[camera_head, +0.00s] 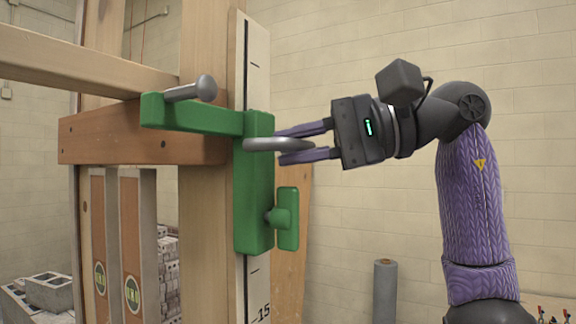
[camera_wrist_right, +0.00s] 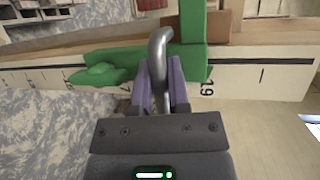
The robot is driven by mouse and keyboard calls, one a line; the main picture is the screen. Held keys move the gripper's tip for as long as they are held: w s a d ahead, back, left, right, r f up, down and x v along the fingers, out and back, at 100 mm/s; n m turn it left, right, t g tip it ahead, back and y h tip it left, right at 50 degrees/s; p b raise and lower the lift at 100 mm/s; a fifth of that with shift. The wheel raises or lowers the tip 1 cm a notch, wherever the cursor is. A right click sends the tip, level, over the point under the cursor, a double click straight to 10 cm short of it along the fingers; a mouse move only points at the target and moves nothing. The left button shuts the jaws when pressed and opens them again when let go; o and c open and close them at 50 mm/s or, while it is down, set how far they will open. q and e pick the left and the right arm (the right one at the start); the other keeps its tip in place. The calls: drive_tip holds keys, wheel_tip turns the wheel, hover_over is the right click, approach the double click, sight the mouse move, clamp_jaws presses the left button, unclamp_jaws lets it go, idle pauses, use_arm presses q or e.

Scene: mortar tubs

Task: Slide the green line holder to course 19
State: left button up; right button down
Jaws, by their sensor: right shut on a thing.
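The green line holder (camera_head: 255,190) sits on the white marked pole (camera_head: 254,60), with its arm reaching left and a green knob (camera_head: 288,220) on its lower right. It also shows in the right wrist view (camera_wrist_right: 130,57), where the number 19 stands beside its right-hand, upper end. A bent steel handle (camera_head: 262,144) projects from the holder. My right gripper (camera_head: 303,142) is shut on this handle; its purple fingers also show in the wrist view (camera_wrist_right: 161,90), one either side of the steel. The holder hides part of the scale. My left gripper is not in view.
A steel pin (camera_head: 190,90) lies at the holder's arm, by a brown wooden crosspiece (camera_head: 100,135) and timber post (camera_head: 205,230). The pole shows 15 below the holder. Bare pole shows above it. A grey roll (camera_head: 384,290) stands behind.

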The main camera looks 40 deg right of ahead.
drive_tip(key=shift+r, duration=0.15)
drive_tip(key=c, duration=0.6)
unclamp_jaws()
drive_tip(key=v, duration=1)
